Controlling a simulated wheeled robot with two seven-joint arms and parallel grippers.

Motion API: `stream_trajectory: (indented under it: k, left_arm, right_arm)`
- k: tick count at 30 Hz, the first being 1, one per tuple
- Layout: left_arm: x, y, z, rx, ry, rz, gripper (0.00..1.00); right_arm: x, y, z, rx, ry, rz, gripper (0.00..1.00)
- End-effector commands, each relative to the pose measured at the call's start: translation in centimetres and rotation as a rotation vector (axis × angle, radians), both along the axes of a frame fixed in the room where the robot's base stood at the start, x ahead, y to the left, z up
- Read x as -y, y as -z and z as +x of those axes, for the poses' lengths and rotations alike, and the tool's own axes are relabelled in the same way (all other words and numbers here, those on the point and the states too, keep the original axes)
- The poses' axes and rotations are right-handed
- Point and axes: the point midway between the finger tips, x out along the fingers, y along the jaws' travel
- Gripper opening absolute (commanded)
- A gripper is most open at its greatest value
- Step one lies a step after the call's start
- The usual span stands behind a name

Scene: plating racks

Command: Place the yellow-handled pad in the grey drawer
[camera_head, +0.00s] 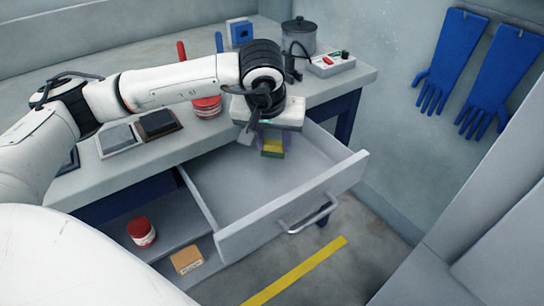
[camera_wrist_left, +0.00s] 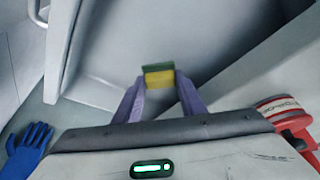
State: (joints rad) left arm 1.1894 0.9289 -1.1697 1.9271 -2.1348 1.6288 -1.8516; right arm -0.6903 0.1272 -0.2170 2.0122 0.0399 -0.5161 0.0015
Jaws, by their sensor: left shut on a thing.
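The yellow-handled pad (camera_head: 272,147) is a small block with yellow and dark green parts. In the head view it is over the back part of the open grey drawer (camera_head: 240,187). My left gripper (camera_head: 260,143) is shut on the pad. In the left wrist view the pad (camera_wrist_left: 158,76) sits between the tips of the two purplish fingers (camera_wrist_left: 158,92), with the drawer's grey floor (camera_wrist_left: 130,40) behind it. I cannot tell whether the pad touches the drawer floor. My right gripper is not in view.
The drawer is pulled out, with a metal handle (camera_head: 308,215) on its front, and looks otherwise empty. A red and white tin (camera_head: 207,106), grey pot (camera_head: 298,36) and switch box (camera_head: 330,63) stand on the bench. A lower shelf holds another red tin (camera_head: 141,231). Blue gloves (camera_head: 450,60) hang on the wall.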

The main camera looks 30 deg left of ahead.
Motion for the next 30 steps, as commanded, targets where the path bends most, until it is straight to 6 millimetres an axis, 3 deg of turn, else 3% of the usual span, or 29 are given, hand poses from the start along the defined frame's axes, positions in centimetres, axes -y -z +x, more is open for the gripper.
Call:
stream_trajectory:
  k: [12,24,25,27,30]
  left_arm:
    - [0.0,4.5,-0.1,-0.003,-0.001,0.001,0.16]
    - [0.0,5.3,0.0,0.0,0.0,0.0,0.16]
    - [0.0,5.1,0.0,0.0,0.0,0.0,0.42]
    - [0.0,5.0,0.0,0.0,0.0,0.0,0.54]
    - [0.0,5.0,0.0,-0.001,0.0,0.0,0.55]
  right_arm:
    - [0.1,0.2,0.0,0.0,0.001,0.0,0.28]
    - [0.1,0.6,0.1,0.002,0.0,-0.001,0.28]
    - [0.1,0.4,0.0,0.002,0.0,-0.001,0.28]
    - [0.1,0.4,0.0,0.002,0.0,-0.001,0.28]
    - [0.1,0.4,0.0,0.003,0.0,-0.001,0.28]
